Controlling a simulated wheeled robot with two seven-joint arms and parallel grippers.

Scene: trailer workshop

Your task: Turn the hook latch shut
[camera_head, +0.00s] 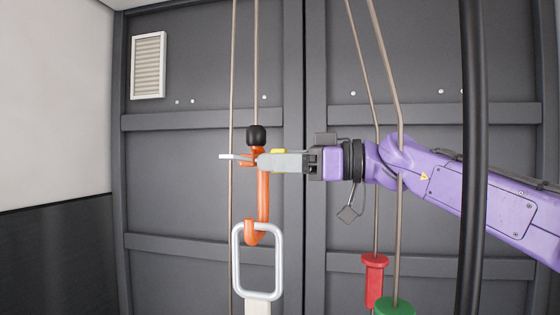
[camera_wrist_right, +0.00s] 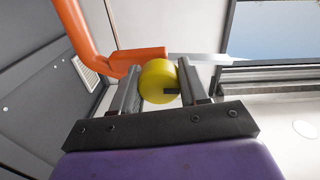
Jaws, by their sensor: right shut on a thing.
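An orange hook (camera_head: 263,200) hangs upright on a rope in the head view, with a black ball (camera_head: 256,136) at its top. Its lower bend passes through a pale metal ring (camera_head: 237,262). My right gripper (camera_head: 262,160) reaches in from the right at the hook's upper part. It is shut on a yellow knob (camera_wrist_right: 158,82), which sits between both fingers in the right wrist view. A pale flat bar (camera_head: 230,156) sticks out left of the hook at that height; it may be the latch. The hook's orange body (camera_wrist_right: 80,35) also shows in the wrist view. My left gripper is out of view.
Ropes hang beside the hook and in front of my right arm. A red handle (camera_head: 375,280) and a green piece (camera_head: 394,308) hang at lower right. A black vertical pole (camera_head: 474,90) stands at right. Dark panelled doors (camera_head: 190,200) are behind.

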